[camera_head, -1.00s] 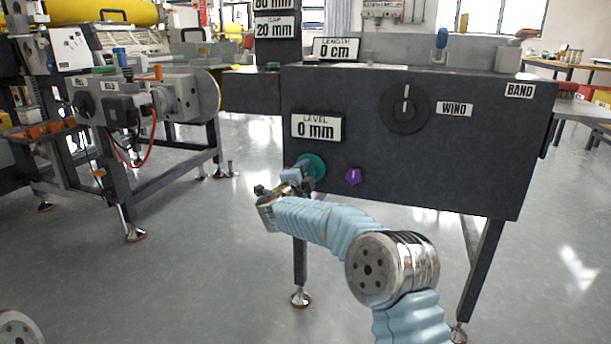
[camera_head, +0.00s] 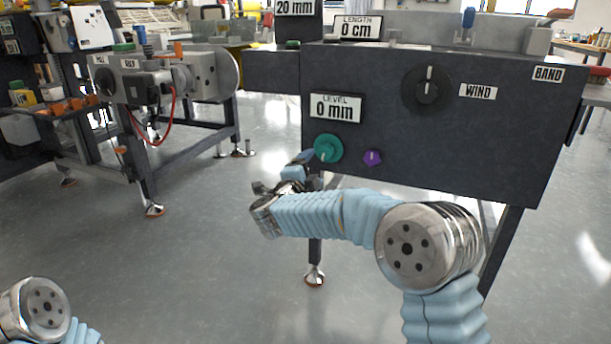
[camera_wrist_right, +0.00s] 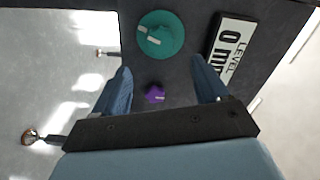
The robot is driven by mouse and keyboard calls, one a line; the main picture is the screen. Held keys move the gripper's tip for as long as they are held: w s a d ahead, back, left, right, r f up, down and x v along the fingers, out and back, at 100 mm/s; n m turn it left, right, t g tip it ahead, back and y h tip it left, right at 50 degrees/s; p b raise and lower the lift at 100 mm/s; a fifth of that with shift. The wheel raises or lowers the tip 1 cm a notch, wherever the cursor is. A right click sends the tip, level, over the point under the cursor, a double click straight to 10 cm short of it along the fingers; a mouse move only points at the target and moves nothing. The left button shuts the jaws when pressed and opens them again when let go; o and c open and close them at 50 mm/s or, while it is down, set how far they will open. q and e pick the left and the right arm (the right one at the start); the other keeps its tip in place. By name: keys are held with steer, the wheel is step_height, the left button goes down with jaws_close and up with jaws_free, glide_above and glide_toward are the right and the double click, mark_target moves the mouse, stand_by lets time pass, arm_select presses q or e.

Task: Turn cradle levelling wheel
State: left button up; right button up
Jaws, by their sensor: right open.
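The levelling wheel is a teal round knob (camera_head: 328,148) on the dark front panel, below the "LEVEL 0 mm" sign (camera_head: 336,107). It also shows in the right wrist view (camera_wrist_right: 161,35), with a pale mark on its face. My right gripper (camera_head: 306,163) is just below and left of the knob in the head view. In the right wrist view its two blue fingers (camera_wrist_right: 162,78) are spread apart and empty. The teal knob is beyond the fingertips, apart from them. Of my left arm only a joint shows at the lower left; the left gripper is out of view.
A small purple knob (camera_head: 372,158) sits right of the teal one and also shows between the fingers in the right wrist view (camera_wrist_right: 155,94). A black WIND dial (camera_head: 427,88) is higher on the panel. Another machine (camera_head: 165,85) stands at the left. Floor between is clear.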

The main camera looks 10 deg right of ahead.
steer(key=v, duration=0.4)
